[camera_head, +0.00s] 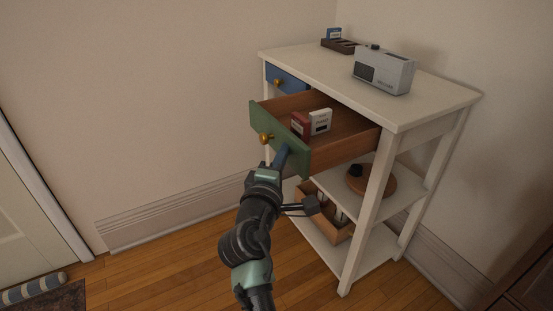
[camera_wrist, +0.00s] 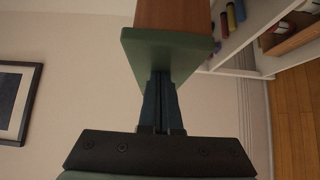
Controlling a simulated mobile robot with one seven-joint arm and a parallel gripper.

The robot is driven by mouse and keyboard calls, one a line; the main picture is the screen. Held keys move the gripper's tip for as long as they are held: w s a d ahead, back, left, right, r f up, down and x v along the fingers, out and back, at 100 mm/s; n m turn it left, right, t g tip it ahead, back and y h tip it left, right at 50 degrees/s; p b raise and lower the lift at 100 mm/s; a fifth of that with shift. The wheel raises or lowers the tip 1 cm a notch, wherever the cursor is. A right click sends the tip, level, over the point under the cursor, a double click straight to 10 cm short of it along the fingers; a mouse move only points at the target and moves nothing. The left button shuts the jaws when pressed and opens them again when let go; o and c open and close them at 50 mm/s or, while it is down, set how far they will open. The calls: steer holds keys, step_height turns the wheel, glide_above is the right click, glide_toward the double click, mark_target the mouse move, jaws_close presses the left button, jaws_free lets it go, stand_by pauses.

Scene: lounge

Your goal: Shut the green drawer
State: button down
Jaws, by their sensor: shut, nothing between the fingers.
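The green drawer (camera_head: 278,138) is pulled well out of the white side table, with a brass knob on its green front. A red box (camera_head: 300,125) and a white box (camera_head: 320,121) stand inside it. My gripper (camera_head: 281,158) is shut and empty, with its fingertips at the drawer front, to the right of the knob. In the wrist view, my gripper's closed fingers (camera_wrist: 160,78) reach the green front (camera_wrist: 165,48), apparently touching it. The exact contact is hard to tell.
The white side table (camera_head: 440,93) carries a grey radio (camera_head: 384,71) and a dark tray (camera_head: 342,46). A blue drawer (camera_head: 286,80) sits beside the green one. Lower shelves hold a round wooden item (camera_head: 371,181) and a wooden crate (camera_head: 325,217).

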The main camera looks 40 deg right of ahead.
steer(key=p, duration=0.4)
glide_toward(355, 130)
steer(key=w+d+r, duration=0.2)
steer(key=d+r, duration=0.1)
steer(key=shift+w+r, duration=0.15)
steer(key=shift+w, duration=0.1)
steer(key=shift+s+d+r, duration=0.1)
steer(key=shift+d, duration=0.25)
